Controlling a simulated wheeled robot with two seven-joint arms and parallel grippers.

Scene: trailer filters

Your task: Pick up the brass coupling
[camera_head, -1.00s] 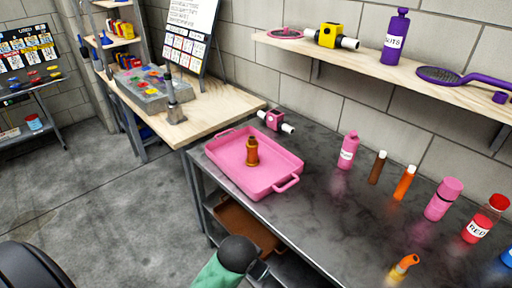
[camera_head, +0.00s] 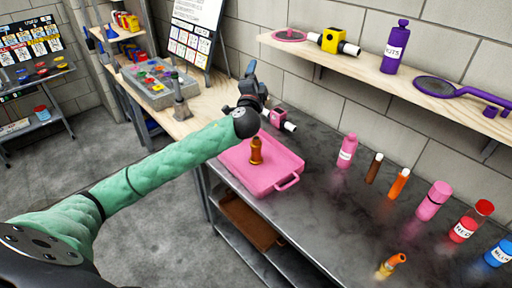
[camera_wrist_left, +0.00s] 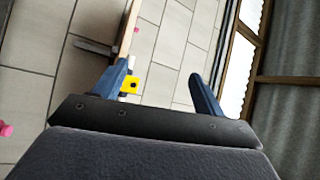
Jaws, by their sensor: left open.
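The brass coupling (camera_head: 256,152) stands upright in the pink tray (camera_head: 288,183) on the dark bench. My left gripper (camera_head: 252,78) is raised above and behind the tray, apart from the coupling, with its fingers pointing up. In the left wrist view my left gripper (camera_wrist_left: 158,78) is open, with nothing between its fingers; that view shows wall and window, not the coupling. My left forearm hides the tray's left part in the head view. My right gripper is not in view.
A pink block with white ends (camera_head: 281,118) sits behind the tray. Several bottles, such as a pink one (camera_head: 348,149), stand to the right. A wall shelf (camera_head: 440,95) holds a yellow block (camera_head: 333,41) and a purple bottle (camera_head: 396,46). A wooden table (camera_head: 215,98) adjoins the bench.

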